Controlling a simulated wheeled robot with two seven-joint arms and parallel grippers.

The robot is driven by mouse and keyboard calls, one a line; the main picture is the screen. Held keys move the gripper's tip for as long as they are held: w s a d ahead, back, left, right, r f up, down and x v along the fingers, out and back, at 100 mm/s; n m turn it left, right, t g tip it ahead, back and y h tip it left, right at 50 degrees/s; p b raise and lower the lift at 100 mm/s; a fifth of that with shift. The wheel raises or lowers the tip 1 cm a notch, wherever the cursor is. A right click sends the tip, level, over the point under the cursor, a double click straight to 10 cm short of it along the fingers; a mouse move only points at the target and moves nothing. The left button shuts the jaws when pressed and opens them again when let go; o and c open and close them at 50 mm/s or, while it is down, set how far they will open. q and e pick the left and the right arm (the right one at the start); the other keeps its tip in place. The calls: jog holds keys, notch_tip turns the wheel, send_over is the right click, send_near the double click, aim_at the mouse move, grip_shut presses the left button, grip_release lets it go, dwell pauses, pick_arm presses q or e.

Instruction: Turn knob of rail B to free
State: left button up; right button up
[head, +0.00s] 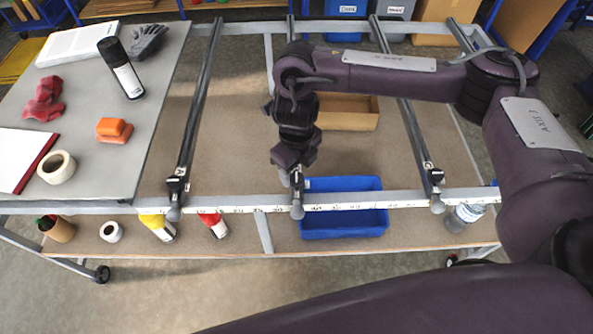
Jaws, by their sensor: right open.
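My right gripper (291,180) is open just above and behind the middle knob; contact is unclear. My left gripper is out of view.
The front bar (345,200) carries a scale. Below are a blue bin (343,225), a cardboard box (350,122), and yellow (158,228) and red (214,225) bottles. A grey tabletop (185,75) at left holds a black spray can (120,68) and tape (57,167).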

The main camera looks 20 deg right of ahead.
aim_at(296, 177)
jog(key=shift+r, duration=2.65)
jog(key=shift+s+a, duration=0.1)
